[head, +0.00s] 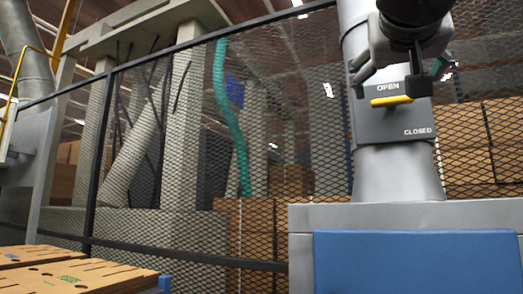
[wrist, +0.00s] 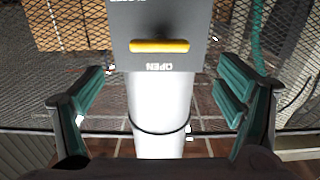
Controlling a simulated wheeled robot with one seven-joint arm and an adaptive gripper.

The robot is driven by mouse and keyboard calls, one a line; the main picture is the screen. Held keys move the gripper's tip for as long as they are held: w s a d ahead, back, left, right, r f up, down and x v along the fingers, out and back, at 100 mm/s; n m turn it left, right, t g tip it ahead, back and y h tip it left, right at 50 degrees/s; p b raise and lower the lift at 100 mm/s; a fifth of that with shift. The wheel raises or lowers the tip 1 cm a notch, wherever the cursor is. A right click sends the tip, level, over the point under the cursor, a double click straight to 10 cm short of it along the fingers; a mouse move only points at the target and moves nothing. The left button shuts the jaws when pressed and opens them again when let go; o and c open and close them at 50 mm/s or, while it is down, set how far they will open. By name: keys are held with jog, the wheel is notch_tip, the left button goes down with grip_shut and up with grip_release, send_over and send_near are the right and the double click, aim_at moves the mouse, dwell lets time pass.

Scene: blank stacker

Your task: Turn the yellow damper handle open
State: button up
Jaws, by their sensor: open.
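The yellow damper handle (head: 392,101) is a short bar lying about level on a grey plate (head: 375,127) on the duct. The word OPEN is printed just above the bar and CLOSED at the plate's lower right. In the wrist view the yellow handle (wrist: 160,46) appears upside down with its plate, above the middle of the picture.
The grey duct (head: 396,172) rises from a grey cabinet with a blue front panel (head: 418,262). A black mesh fence (head: 180,145) stands behind, with stacked cardboard boxes (head: 245,220) beyond it.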

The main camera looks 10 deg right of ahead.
aim_at(392, 98)
jog(key=x, duration=0.6)
jog(key=shift+w+d, duration=0.3)
jog(key=c, duration=1.1)
